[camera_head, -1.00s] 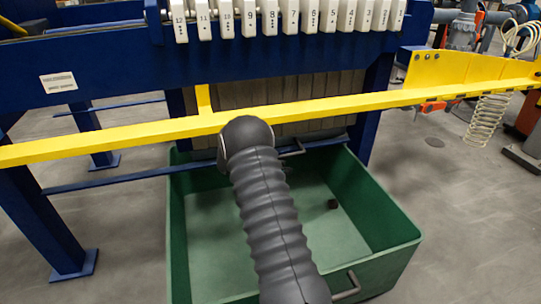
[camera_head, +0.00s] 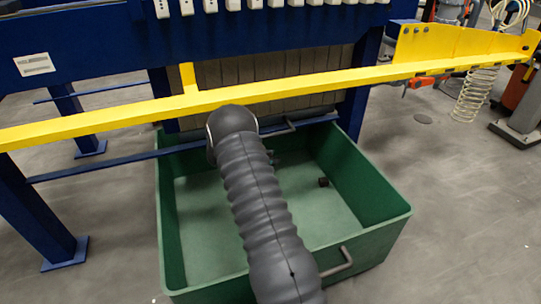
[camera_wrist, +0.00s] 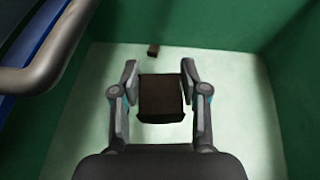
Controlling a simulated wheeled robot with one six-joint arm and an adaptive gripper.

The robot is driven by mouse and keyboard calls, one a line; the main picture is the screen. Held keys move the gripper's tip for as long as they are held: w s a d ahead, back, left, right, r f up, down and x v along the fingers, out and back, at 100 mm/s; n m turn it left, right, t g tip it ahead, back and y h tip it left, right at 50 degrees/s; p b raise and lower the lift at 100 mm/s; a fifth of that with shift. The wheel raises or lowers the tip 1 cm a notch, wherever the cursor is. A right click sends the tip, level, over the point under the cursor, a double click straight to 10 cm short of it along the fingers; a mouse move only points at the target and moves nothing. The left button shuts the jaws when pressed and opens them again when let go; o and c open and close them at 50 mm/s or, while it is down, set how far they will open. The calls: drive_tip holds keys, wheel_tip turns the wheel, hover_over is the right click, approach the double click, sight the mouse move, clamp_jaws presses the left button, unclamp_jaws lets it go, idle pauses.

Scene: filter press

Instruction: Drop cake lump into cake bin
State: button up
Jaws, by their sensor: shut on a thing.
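The green cake bin (camera_head: 365,190) stands on the floor under the press, open at the top. In the wrist view its green wall (camera_wrist: 215,22) and pale floor surround my gripper. My gripper (camera_wrist: 160,92) is shut on a dark brown cake lump (camera_wrist: 160,100), with one finger on each side. The lump is over the bin's floor; its exact height is hard to tell. In the head view my arm hides the lump and most of the gripper. A second small dark lump (camera_head: 323,182) lies on the bin floor, and it also shows in the wrist view (camera_wrist: 153,50).
A yellow bar (camera_head: 310,88) crosses in front of the press, just beyond the top of my arm. A grey rounded bar (camera_wrist: 48,75) is close at the left in the wrist view. Blue frame legs (camera_head: 35,215) stand to the left. Floor right of the bin is clear.

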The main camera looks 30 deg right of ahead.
drive_tip(key=o, duration=1.3)
drive_tip(key=v, duration=1.2)
